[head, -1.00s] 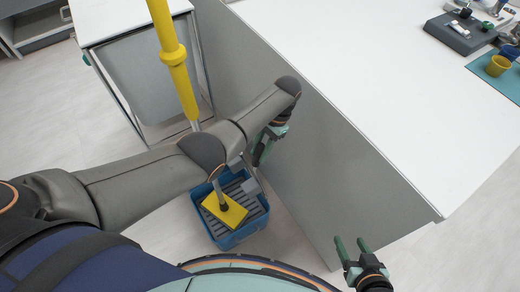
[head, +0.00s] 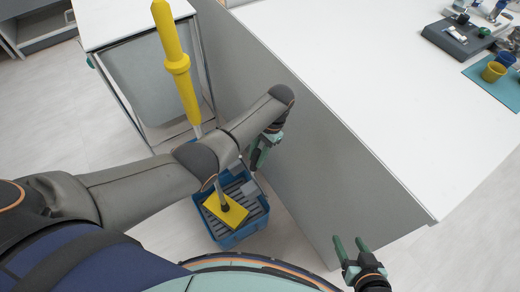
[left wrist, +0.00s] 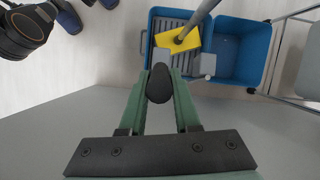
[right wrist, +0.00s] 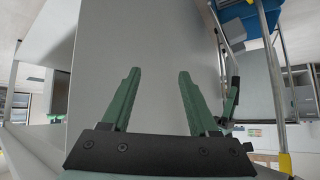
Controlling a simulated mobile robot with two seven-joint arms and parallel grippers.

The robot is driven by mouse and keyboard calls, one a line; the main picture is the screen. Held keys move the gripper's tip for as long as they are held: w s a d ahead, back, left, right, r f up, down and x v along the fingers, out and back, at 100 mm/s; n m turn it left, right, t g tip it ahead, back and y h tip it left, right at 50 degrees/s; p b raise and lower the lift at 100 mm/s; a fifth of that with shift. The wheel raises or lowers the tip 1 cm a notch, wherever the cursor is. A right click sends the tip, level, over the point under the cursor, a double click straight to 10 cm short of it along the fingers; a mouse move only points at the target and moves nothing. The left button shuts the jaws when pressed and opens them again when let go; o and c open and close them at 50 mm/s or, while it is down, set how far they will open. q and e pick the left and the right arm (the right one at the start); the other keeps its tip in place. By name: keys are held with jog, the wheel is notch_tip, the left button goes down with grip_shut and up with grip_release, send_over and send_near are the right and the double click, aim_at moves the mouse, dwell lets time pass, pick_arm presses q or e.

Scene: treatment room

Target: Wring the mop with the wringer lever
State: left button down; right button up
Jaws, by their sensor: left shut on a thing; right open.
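The mop has a yellow handle (head: 175,65) and a yellow mop head (head: 226,210). The head rests on the slatted grey wringer of the blue bucket (head: 227,240); it also shows in the left wrist view (left wrist: 178,41). My left gripper (head: 257,162) is beside the bucket, near the counter's side. In the left wrist view its fingers are shut on a black knob (left wrist: 159,84), seemingly the wringer lever's end; the lever's shaft is mostly hidden. My right gripper (head: 352,243) is open and empty at the counter's near corner; its spread fingers (right wrist: 158,88) show in the right wrist view.
A white counter (head: 330,85) with a grey side panel stands right of the bucket. A white-topped cart (head: 120,22) stands behind it. Yellow and blue cups and a dark tray (head: 457,38) sit far right on the counter. Floor left of the bucket is clear.

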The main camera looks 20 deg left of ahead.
pick_arm(q)
jog(key=s+p, duration=0.1)
jog(key=a+p, duration=0.1)
jog(key=p, duration=0.1)
jog(key=shift+s+a+r, duration=0.1)
jog(key=shift+s+r, duration=0.25)
jog(key=s+a+f+t+h+p, duration=0.4)
jog(key=s+a+f+p, duration=0.4)
jog(key=s, duration=0.5)
jog(key=shift+s+a+f+t, duration=0.3)
jog(key=shift+a+t, duration=0.4)
jog(key=shift+a, duration=0.6)
pick_arm(e)
jog(key=s+d+r, duration=0.1)
jog(key=d+r, duration=0.2)
jog(key=r, duration=0.6)
jog(key=shift+s+m+h, duration=0.2)
jog(key=shift+m+h, duration=0.1)
jog(key=shift+h, duration=0.1)
pick_arm(q)
jog(key=shift+w, duration=0.1)
pick_arm(e)
jog(key=shift+d, duration=0.1)
